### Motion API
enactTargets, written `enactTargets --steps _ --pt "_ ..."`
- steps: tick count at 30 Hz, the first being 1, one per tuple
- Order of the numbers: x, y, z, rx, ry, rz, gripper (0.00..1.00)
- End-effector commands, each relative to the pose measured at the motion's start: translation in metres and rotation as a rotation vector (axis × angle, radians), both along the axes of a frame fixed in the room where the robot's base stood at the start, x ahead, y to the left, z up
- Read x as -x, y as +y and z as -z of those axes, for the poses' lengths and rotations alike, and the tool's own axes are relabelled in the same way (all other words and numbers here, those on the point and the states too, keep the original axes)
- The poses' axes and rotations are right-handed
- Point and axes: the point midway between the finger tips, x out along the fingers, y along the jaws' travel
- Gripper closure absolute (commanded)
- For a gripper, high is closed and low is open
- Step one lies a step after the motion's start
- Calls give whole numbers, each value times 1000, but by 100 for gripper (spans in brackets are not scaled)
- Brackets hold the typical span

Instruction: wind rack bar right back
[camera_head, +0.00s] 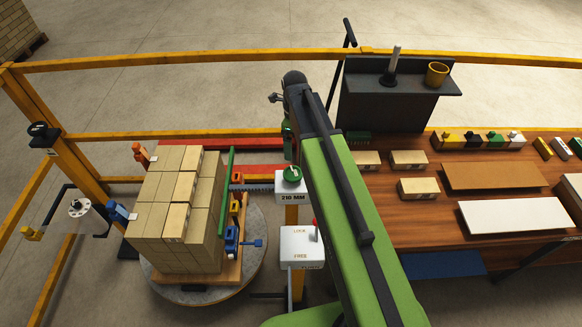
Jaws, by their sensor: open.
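A dark toothed rack bar (256,188) lies level between the 210 MM box (291,190) and the upright green bar (227,178) beside the brick stack. A green round knob (291,173) sits on top of the box. My arm reaches up from the bottom and bends down at its far end. My gripper (289,155) is open, seen small and partly covered by my arm, a little above the knob in the picture. I cannot tell whether it touches the knob.
Tan bricks (180,190) stand stacked on a wooden pallet on a round grey turntable (254,264). A white lever box (301,247) stands below the 210 MM box. Yellow rails (200,58) run behind. A wooden bench (400,233) with bricks and boards fills the right.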

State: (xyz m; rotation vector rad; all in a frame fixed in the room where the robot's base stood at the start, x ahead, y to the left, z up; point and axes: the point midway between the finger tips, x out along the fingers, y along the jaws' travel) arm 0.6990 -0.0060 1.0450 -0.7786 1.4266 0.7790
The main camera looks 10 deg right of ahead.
Motion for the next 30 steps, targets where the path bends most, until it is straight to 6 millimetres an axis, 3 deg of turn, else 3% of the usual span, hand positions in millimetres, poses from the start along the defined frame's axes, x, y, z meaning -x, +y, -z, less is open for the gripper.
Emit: enactTargets --steps 4,14,30 --pt "-9 1 -5 0 0 158 6" --pt "-9 1 10 0 0 177 6" --pt "-9 2 115 0 0 174 6"
